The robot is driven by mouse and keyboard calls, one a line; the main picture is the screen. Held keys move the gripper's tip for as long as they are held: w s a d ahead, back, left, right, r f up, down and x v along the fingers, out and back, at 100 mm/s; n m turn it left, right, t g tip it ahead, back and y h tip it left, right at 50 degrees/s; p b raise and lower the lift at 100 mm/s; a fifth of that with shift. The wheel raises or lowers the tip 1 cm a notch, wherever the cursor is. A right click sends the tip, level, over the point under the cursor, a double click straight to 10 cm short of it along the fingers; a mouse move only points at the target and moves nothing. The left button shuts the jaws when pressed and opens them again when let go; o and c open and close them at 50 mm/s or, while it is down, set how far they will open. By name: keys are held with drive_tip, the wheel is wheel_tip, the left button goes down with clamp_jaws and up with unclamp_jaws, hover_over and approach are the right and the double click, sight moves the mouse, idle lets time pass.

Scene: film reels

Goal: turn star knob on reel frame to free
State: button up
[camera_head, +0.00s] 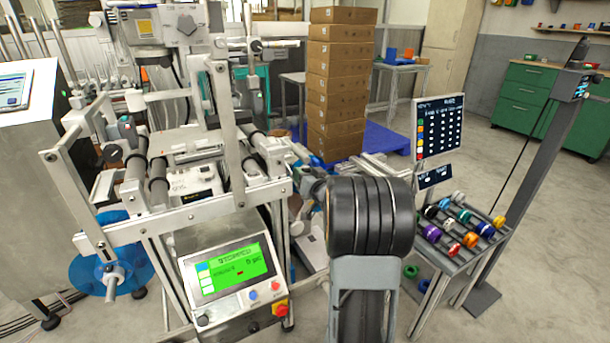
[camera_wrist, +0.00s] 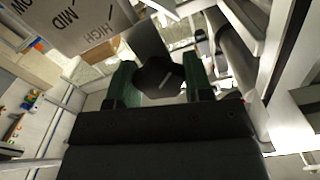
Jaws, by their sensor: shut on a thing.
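In the wrist view, a black star knob (camera_wrist: 157,77) sits between the two green-padded fingers of my gripper (camera_wrist: 160,82). The fingers are shut on it from both sides. No "free" marking is readable. In the head view, the metal reel frame (camera_head: 190,207) stands left of my arm. My gripper and the knob cannot be clearly made out there, behind my black arm.
A control box with a green screen (camera_head: 233,272) is low on the frame. A blue reel (camera_head: 95,272) is at lower left. Stacked cartons (camera_head: 337,85) stand behind. A rack of coloured rolls (camera_head: 455,262) is close on my right. Open floor lies beyond it.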

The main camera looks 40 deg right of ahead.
drive_tip(key=n+b, duration=0.2)
drive_tip(key=n, duration=0.1)
drive_tip(key=shift+f, duration=0.2)
drive_tip(key=shift+r+n+b, duration=0.2)
drive_tip(key=shift+n+b, duration=0.1)
drive_tip(key=shift+n, duration=0.5)
drive_tip(key=o, duration=0.9)
drive_tip(key=shift+s, duration=0.1)
drive_tip(key=shift+s+a+p, duration=0.35)
drive_tip(key=shift+s+p, duration=0.2)
drive_tip(key=shift+s, duration=1.7)
drive_tip(key=shift+s+a+p, duration=0.3)
drive_tip(key=shift+s+p, duration=0.2)
drive_tip(key=shift+s, duration=1.75)
drive_tip(key=shift+s+a+p, duration=0.35)
drive_tip(key=shift+s+p, duration=0.2)
drive_tip(key=shift+s, duration=1.7)
